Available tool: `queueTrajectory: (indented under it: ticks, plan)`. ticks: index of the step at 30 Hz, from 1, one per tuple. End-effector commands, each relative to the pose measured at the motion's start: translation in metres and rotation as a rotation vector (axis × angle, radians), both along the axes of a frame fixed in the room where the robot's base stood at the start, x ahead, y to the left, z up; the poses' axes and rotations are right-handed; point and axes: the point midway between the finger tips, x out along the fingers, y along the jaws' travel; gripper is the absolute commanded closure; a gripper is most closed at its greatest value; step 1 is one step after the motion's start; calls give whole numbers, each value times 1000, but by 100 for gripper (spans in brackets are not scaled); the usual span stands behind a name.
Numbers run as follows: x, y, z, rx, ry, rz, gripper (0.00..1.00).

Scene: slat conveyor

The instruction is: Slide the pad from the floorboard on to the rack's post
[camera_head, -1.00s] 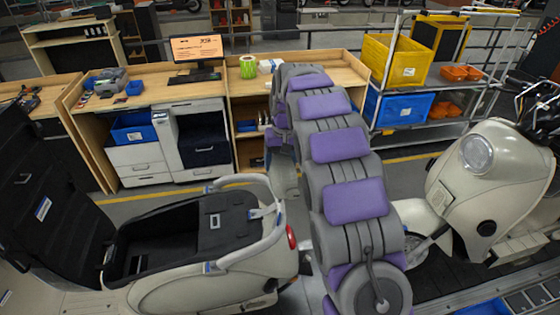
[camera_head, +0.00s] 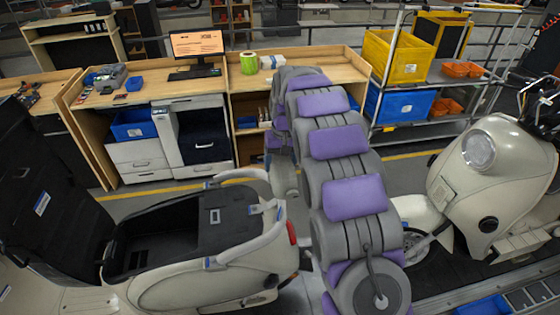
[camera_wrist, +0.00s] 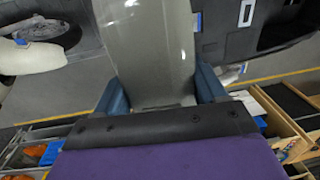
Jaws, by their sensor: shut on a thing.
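In the wrist view the blue fingers of my gripper (camera_wrist: 162,92) stand on either side of a smooth grey-beige curved piece, likely the pad (camera_wrist: 155,45). It runs out of the top of the picture, and its far end is not shown. My gripper is shut on it. In the head view my purple and grey arm reaches down between two cream scooters; my gripper and the held piece cannot be made out there. The metal rack (camera_head: 420,118) stands at the back right with upright posts. I cannot tell which post is meant. The floorboard is not clear in view.
The left scooter (camera_head: 200,280) has its black seat raised; the right scooter (camera_head: 470,190) shows its headlight. Yellow (camera_head: 402,60) and blue (camera_head: 398,104) bins fill the rack. A wooden desk (camera_head: 250,88) stands behind. A floor aisle with a yellow line lies before the desk and rack.

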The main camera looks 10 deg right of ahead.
Motion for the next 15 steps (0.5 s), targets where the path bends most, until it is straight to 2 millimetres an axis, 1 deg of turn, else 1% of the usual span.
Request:
queueTrajectory:
  ticks: [6,7,15]
  plan:
    - [0,0,-1,0,0,0,72]
    - [0,0,-1,0,-1,0,28]
    - [0,0,-1,0,1,0,2]
